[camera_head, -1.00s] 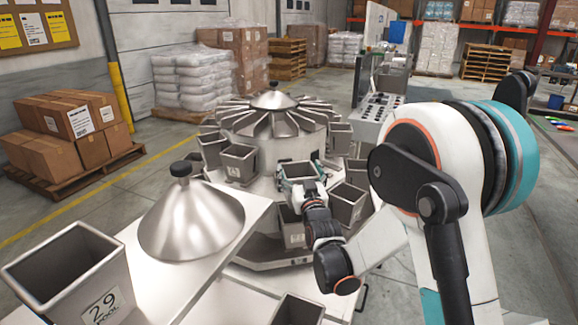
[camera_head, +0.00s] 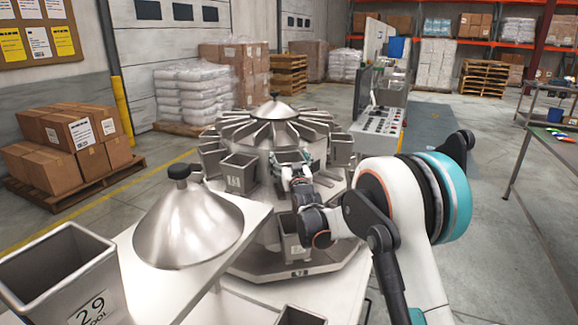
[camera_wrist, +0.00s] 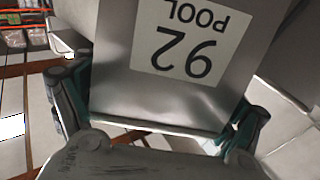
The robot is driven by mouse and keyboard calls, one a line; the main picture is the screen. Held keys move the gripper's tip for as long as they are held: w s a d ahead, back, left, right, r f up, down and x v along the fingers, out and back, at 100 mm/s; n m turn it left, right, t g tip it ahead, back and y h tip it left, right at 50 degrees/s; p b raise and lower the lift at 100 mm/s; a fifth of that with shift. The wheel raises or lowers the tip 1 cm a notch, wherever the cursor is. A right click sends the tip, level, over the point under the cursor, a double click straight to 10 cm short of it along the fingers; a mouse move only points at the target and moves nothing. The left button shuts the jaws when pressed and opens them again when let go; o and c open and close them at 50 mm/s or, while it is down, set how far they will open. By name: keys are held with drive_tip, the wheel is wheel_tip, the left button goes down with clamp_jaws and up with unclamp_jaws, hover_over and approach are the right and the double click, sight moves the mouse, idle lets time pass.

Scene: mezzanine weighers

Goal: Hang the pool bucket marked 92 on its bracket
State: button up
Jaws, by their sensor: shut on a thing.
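The steel bucket marked 92 POOL (camera_wrist: 170,85) fills the middle of the wrist view, its white label upside down there. My gripper (camera_wrist: 160,122) is shut on it, with a teal and black finger at each side. In the head view my gripper (camera_head: 290,168) is at the near side of the round multihead weigher (camera_head: 270,118), among its ring of buckets. The held bucket is mostly hidden there by the gripper and wrist. Its bracket cannot be made out, so I cannot tell whether the bucket touches it.
A bucket (camera_head: 238,172) hangs left of my gripper, another (camera_head: 342,148) to the right, and one (camera_head: 293,240) sits below. A bucket marked 29 POOL (camera_head: 58,275) and a steel cone (camera_head: 190,225) are in the near left. A control panel (camera_head: 378,122) stands behind to the right.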

drive_tip(key=shift+s+f, duration=0.1)
drive_tip(key=shift+f, duration=0.6)
drive_tip(key=shift+f+b, duration=0.1)
drive_tip(key=shift+b, duration=0.2)
drive_tip(key=o, duration=1.2)
drive_tip(key=shift+f, duration=0.1)
drive_tip(key=shift+o, duration=0.2)
